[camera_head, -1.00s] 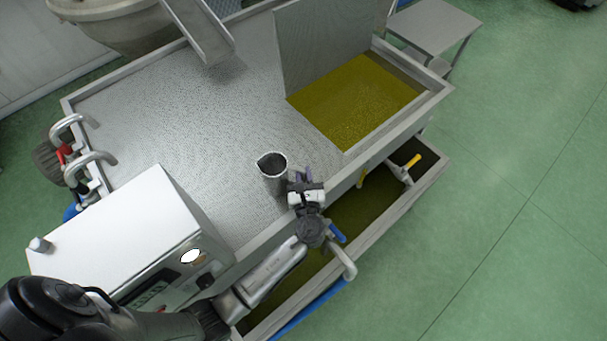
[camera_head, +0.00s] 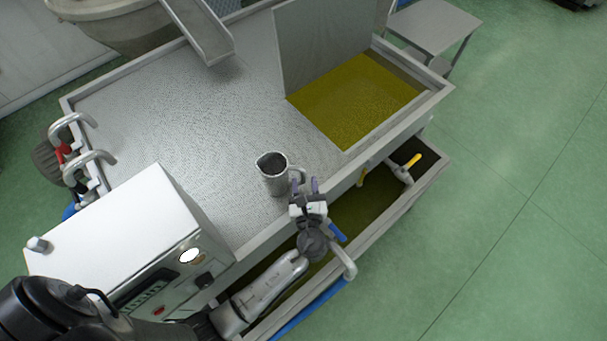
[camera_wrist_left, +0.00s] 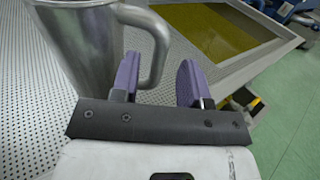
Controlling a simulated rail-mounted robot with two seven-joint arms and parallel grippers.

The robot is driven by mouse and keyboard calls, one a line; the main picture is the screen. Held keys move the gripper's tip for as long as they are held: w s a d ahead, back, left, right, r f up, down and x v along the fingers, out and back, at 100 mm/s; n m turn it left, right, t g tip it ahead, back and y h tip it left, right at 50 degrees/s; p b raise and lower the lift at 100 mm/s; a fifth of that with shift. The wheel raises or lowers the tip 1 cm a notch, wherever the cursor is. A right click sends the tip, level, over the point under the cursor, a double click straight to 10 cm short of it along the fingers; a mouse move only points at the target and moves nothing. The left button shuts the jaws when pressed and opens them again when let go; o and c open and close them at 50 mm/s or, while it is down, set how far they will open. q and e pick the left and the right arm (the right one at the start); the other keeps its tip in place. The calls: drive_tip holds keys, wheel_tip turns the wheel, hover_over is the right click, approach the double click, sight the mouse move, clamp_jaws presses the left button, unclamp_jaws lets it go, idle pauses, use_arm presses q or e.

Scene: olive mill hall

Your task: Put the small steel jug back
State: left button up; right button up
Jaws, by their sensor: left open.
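The small steel jug (camera_head: 272,176) stands upright on the perforated metal surface (camera_head: 180,130), near its front edge. Its handle points right, toward my gripper. My left gripper (camera_head: 305,187) is open and empty just to the right of the jug, beside the handle. In the left wrist view, the jug (camera_wrist_left: 85,50) fills the upper left and its handle (camera_wrist_left: 158,45) reaches toward the purple fingers of the left gripper (camera_wrist_left: 158,80). The left finger is close to the handle; I cannot tell whether they touch. My right gripper is not in view.
A lower trough (camera_head: 350,215) with valves runs along the front. A white control box (camera_head: 125,235) stands at the left front. A metal chute (camera_head: 200,30) hangs at the back.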

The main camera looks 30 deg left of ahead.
use_arm(q)
drive_tip(key=b+v, duration=0.1)
drive_tip(key=v, duration=0.7)
drive_tip(key=shift+s+d, duration=0.15)
drive_tip(key=shift+s, duration=0.05)
